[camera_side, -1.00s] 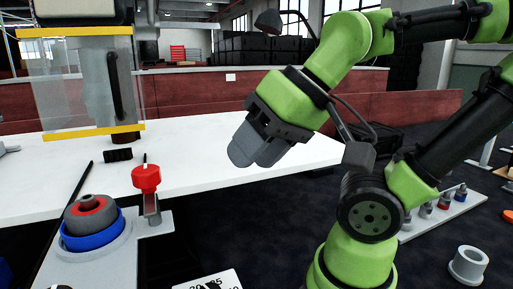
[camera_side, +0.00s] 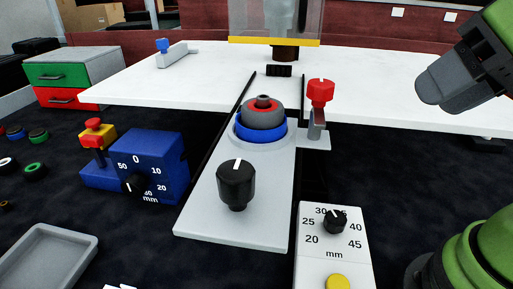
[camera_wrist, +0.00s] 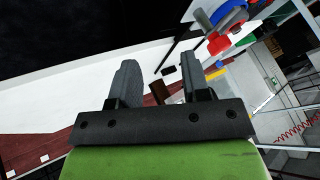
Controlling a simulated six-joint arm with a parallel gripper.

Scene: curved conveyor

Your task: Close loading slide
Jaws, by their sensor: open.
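The loading slide (camera_side: 203,215) is a light grey plate at the front middle of the side view, with a black knob (camera_side: 236,182) standing on its near part. A stack of a grey part and a red ring (camera_side: 263,113) sits in a blue ring (camera_side: 259,135) at its far end. A red knob (camera_side: 320,92) on a small bracket stands just right of the stack. My gripper (camera_side: 428,92) is at the right edge of the side view, above the white table and well away from the slide. In the wrist view my gripper (camera_wrist: 155,75) shows two separated fingers with nothing between them.
A transparent guard with a yellow lower edge (camera_side: 275,41) stands behind the slide. A blue dial box (camera_side: 150,165) is to the left, a white dial panel (camera_side: 333,255) to the front right. A grey tray (camera_side: 48,262) lies front left. The white table (camera_side: 180,85) is mostly clear.

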